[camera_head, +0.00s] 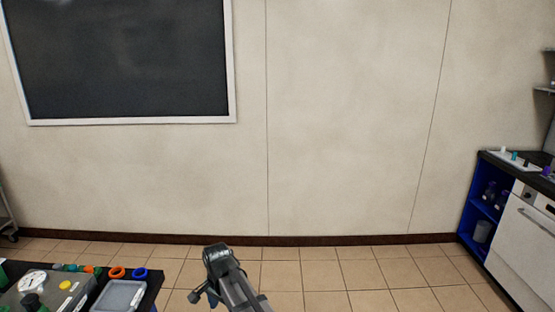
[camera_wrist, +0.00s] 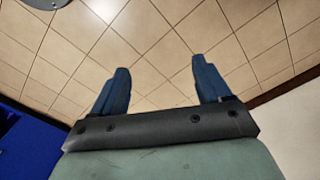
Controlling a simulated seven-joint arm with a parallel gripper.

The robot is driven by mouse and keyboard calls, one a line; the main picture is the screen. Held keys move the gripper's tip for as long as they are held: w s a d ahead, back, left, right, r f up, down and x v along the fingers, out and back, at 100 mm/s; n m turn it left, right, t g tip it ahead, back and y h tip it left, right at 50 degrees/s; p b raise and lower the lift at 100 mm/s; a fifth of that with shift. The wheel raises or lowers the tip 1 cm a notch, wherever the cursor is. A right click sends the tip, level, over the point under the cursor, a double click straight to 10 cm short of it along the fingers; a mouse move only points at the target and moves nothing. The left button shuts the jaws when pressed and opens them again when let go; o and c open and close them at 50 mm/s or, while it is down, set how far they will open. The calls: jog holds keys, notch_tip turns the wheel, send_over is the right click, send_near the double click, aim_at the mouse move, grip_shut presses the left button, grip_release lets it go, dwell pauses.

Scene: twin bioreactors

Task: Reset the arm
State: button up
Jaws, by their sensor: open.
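My gripper (camera_wrist: 160,65) shows in the wrist view with its two blue fingers spread wide apart. Nothing is between them, and tan tiles fill the background beyond the fingertips. In the head view, my grey arm rises at the bottom centre, in front of the tiled floor and right of the dark bench. My gripper's fingers cannot be made out clearly there. No object is held.
A dark bench (camera_head: 152,290) at lower left carries a clear-lidded box (camera_head: 119,296), a blue ring (camera_head: 139,273) and an orange ring (camera_head: 117,272). A blue-and-white cabinet (camera_head: 520,235) stands at right. The floor (camera_head: 370,275) between them is clear, with a bare wall (camera_head: 350,130) behind.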

jog(key=s+d+f+n, duration=0.2)
jog(key=d+f, duration=0.3)
jog(key=d, duration=0.6)
jog(key=s+d+f+n, duration=0.2)
jog(key=d+f, duration=0.4)
jog(key=d, duration=0.5)
jog(key=s+d+f+n, duration=0.25)
jog(key=d+f, duration=0.25)
jog(key=d, duration=0.6)
jog(key=s+f+g, duration=0.3)
jog(key=s+f, duration=0.7)
jog(key=s, duration=0.4)
jog(key=s+f+g, duration=0.3)
jog(key=s+f, duration=0.7)
jog(key=s, duration=0.5)
jog(key=shift+s+d+f+g, duration=0.2)
jog(key=shift+d+f+g, duration=0.05)
jog(key=shift+d+g, duration=0.1)
